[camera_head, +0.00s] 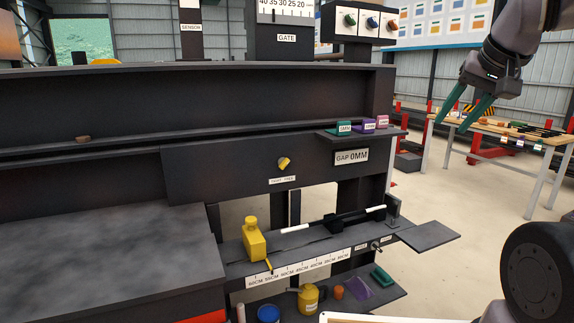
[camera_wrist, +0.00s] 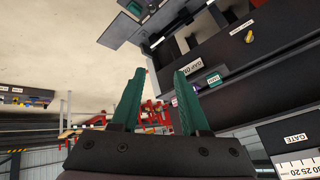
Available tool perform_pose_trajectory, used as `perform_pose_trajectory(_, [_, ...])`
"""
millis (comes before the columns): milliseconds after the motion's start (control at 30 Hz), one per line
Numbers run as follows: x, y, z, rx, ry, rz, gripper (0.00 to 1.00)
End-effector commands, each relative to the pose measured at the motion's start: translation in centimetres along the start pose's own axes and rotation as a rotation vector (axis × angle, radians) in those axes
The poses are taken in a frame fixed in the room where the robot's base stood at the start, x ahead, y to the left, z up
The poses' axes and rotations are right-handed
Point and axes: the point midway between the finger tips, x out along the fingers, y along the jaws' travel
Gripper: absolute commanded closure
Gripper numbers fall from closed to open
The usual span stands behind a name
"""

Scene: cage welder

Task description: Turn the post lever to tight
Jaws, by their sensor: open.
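A yellow knob (camera_head: 284,163) sits on the front of the dark machine beam, tilted, above a small white label (camera_head: 282,180) too blurred to read surely. It also shows in the wrist view (camera_wrist: 249,37). A small metal lever (camera_head: 376,246) sits between two small labels at the right end of the lower rail. I cannot tell for certain which of these is the post lever, or its setting. My gripper (camera_head: 452,123) is at the upper right, well away from both. Its green fingers (camera_wrist: 159,73) are apart with nothing between them.
A ledge above the gap sign (camera_head: 351,156) holds coloured blocks (camera_head: 369,125). A wooden table (camera_head: 500,129) stands behind my gripper. Open floor lies right of the machine.

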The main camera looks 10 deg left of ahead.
Motion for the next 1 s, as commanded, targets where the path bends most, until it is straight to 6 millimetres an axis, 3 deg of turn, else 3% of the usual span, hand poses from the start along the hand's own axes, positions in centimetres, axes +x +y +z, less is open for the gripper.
perform_pose_trajectory(100, [5.0,-1.5,-2.2,-0.070,0.031,0.032,0.55])
perform_pose_trajectory(300, [13.7,-5.7,-4.3,-0.187,0.089,-0.017,0.55])
perform_pose_trajectory(467, [20.2,-9.9,-3.7,-0.246,0.115,-0.135,0.55])
perform_pose_trajectory(600, [24.9,-14.1,-1.9,-0.256,0.127,-0.285,0.55])
perform_pose_trajectory(800, [29.0,-20.2,1.6,-0.192,0.136,-0.540,0.55])
perform_pose_trajectory(1000, [29.8,-24.2,3.7,-0.096,0.151,-0.733,0.55])
